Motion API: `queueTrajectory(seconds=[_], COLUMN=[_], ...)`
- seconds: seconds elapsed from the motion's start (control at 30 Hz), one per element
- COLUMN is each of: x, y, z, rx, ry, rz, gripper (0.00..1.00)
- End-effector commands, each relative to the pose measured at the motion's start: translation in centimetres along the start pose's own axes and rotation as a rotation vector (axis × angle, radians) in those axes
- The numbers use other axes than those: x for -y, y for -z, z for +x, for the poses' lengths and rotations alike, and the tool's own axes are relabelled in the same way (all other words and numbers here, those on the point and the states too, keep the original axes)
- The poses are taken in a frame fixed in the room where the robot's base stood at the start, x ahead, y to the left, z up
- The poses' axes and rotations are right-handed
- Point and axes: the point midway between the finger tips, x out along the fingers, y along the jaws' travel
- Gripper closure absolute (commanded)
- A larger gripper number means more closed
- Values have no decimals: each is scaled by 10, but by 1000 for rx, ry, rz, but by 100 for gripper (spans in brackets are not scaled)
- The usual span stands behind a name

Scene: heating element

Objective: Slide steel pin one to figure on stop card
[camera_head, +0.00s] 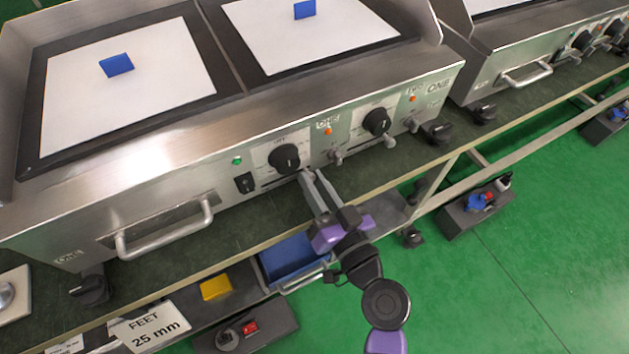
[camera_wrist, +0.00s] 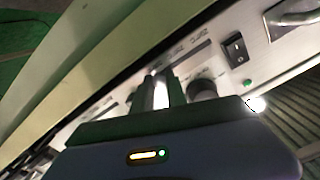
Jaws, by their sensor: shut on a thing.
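My gripper (camera_head: 307,174) reaches the front panel of the near steel heating unit, just right of and below its left black knob (camera_head: 284,158). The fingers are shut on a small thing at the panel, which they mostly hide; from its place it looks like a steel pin. In the wrist view the fingers (camera_wrist: 161,92) stand close together with a bright strip between them, beside a dark knob (camera_wrist: 203,88). Another small steel pin (camera_head: 336,156) sticks out right of the gripper, under an orange lamp. I cannot make out a stop card; the panel lettering is too small to read.
A second black knob (camera_head: 377,121) and steel stubs are to the right. A bar handle (camera_head: 165,229) and a black switch (camera_head: 244,183) are to the left. Below are a blue drawer (camera_head: 292,254), a yellow block (camera_head: 216,287) and a "FEET 25 mm" card (camera_head: 150,327).

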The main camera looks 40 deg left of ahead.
Motion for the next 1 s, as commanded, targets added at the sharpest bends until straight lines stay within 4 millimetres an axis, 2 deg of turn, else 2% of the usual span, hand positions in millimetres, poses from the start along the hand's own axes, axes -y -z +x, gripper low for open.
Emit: queueTrajectory(seconds=[0.47,0.57,0.8,1.0], x=[0,12,61,78], y=[-1,-7,-27,-33], z=[-1,0,-1,-1], rx=[0,3,4,1], ry=[-2,1,-1,0], rz=[0,0,0,1], gripper=[100,100,100,100])
